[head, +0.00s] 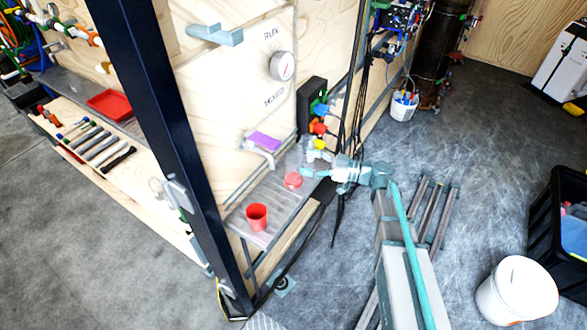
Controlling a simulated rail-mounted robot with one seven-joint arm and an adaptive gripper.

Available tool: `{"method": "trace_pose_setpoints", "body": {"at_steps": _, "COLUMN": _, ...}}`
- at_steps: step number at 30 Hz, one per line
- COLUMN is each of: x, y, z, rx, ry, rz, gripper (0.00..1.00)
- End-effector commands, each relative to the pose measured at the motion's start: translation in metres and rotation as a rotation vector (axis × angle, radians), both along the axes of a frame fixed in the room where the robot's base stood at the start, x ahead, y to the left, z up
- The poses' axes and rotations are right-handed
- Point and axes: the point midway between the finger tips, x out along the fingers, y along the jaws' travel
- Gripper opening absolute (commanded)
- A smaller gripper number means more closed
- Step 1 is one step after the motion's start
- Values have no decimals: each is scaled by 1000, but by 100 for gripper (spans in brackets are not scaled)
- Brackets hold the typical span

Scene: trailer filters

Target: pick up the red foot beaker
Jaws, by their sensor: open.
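A red beaker (257,218) stands upright on the left part of a narrow grey shelf (275,207) on the wooden wall; its open top shows. A smaller, low red round thing (293,180) sits on the same shelf, up and to the right of the beaker.
A dark upright post (165,120) stands left of the shelf. A purple block (264,141) on a pale holder and a black box (311,103) are on the wall above. Black cables (350,120) hang near my gripper. A white bucket (516,292) stands on the floor at right.

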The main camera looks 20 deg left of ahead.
Motion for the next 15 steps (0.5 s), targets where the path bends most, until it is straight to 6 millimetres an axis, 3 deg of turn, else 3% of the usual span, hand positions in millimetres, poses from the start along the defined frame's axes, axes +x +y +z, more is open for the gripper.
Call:
{"method": "trace_pose_setpoints", "body": {"at_steps": 12, "x": -1, "y": 47, "z": 2, "rx": 0, "ry": 2, "rz": 2, "gripper": 74}}
{"method": "trace_pose_setpoints", "body": {"at_steps": 15, "x": -1, "y": 50, "z": 1, "rx": 0, "ry": 1, "rz": 0, "gripper": 74}}
